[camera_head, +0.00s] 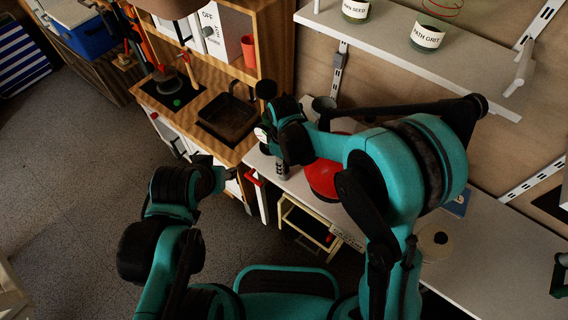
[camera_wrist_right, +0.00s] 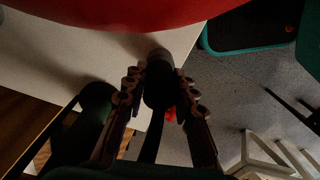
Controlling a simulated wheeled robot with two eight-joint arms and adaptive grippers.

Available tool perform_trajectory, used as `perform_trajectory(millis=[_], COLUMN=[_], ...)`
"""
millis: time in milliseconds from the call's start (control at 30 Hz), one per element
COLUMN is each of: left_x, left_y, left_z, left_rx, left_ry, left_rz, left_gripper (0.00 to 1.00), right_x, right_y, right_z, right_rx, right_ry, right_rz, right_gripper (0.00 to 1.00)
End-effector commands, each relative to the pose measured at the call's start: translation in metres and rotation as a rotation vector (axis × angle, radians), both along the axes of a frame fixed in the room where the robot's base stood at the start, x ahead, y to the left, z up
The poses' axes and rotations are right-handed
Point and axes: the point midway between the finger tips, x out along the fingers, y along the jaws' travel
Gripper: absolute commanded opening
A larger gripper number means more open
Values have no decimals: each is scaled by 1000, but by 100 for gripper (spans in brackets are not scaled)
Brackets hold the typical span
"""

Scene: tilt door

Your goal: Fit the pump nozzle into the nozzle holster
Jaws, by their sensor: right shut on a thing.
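In the right wrist view, my right gripper (camera_wrist_right: 160,84) is shut on a dark, rounded piece (camera_wrist_right: 158,66), which I take to be the pump nozzle. A dark strip (camera_wrist_right: 150,142) runs back from it between the fingers. In the head view, the right gripper (camera_head: 280,168) is over the left end of the white counter, mostly hidden by its own wrist. My left gripper (camera_head: 229,174) is in front of the wooden play kitchen, its fingers too small to judge. A grey cup-like part (camera_head: 322,104) stands behind the right wrist; I cannot tell if it is the holster.
A red round object (camera_head: 323,180) sits on the white counter (camera_head: 490,240), close to the right gripper. The wooden kitchen unit (camera_head: 222,150) with a dark basin (camera_head: 228,117) stands at left. A shelf (camera_head: 400,50) with jars hangs above. Grey floor (camera_head: 80,170) is open at left.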

Motion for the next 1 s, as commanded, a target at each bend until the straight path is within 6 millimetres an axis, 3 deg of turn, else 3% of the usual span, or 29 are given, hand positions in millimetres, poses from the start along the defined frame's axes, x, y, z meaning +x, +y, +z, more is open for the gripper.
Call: perform_trajectory(millis=[133,167,233,633,1000], left_x=[0,0,0,0,0], left_y=[0,0,0,0,0], left_z=[-4,-3,-3,-3,-3], left_rx=[0,0,0,0,0], left_ry=[0,0,0,0,0], left_rz=[0,0,0,0,0], left_gripper=[40,40,40,40,40], right_x=[0,0,0,0,0], right_y=[0,0,0,0,0], right_z=[-5,-4,-3,4,79], right_rx=[0,0,0,0,0], right_ry=[0,0,0,0,0], right_rz=[0,0,0,0,0], right_gripper=[0,34,50,50,50])
